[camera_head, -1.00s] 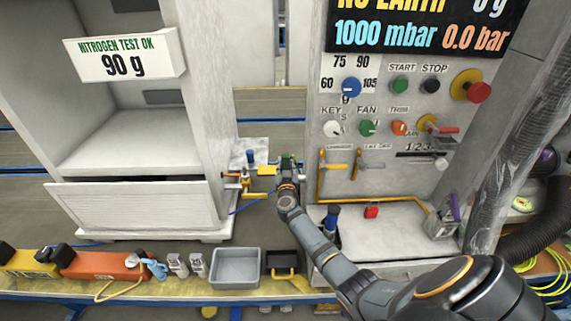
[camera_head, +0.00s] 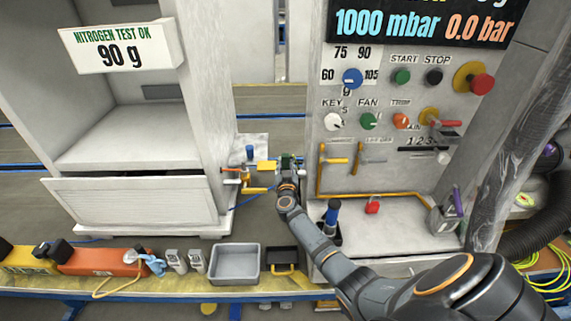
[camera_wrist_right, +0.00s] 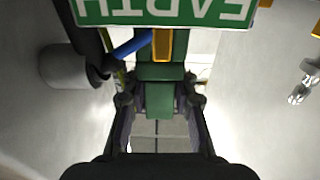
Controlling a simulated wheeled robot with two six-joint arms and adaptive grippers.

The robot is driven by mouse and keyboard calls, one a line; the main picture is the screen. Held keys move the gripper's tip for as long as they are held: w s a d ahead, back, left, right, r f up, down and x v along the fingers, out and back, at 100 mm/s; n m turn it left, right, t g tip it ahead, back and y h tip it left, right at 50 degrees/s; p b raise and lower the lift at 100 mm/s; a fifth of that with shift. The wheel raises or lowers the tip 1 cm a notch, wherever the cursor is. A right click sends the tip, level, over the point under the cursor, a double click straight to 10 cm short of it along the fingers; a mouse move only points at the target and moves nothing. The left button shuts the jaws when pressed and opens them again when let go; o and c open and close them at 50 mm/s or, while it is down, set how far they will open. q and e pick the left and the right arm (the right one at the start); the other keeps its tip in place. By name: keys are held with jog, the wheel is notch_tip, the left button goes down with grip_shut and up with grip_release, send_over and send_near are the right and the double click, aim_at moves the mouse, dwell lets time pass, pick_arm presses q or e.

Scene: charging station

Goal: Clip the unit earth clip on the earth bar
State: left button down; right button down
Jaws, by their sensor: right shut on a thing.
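My right gripper (camera_head: 287,176) is at the gap between the white cabinet and the control station. It is shut on a green clip (camera_head: 286,160), taken to be the unit earth clip. In the right wrist view the green clip (camera_wrist_right: 160,98) sits between the fingers of the gripper (camera_wrist_right: 159,106). A green plate lettered EARTH (camera_wrist_right: 165,10) shows upside down beyond it, with a yellow strip (camera_wrist_right: 162,45) below the plate. I cannot tell which part is the earth bar, or whether the clip touches it. My left gripper is not in view.
Fittings with a red lever (camera_head: 231,169) and a yellow tag (camera_head: 266,167) stick out from the white cabinet (camera_head: 206,110) close left of the gripper. The control station (camera_head: 345,130) stands to the right. A grey tray (camera_head: 235,265) lies on the front ledge.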

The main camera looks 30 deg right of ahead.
jog(key=shift+f, duration=0.15)
jog(key=c, duration=1)
grip_release()
jog(key=v, duration=1.2)
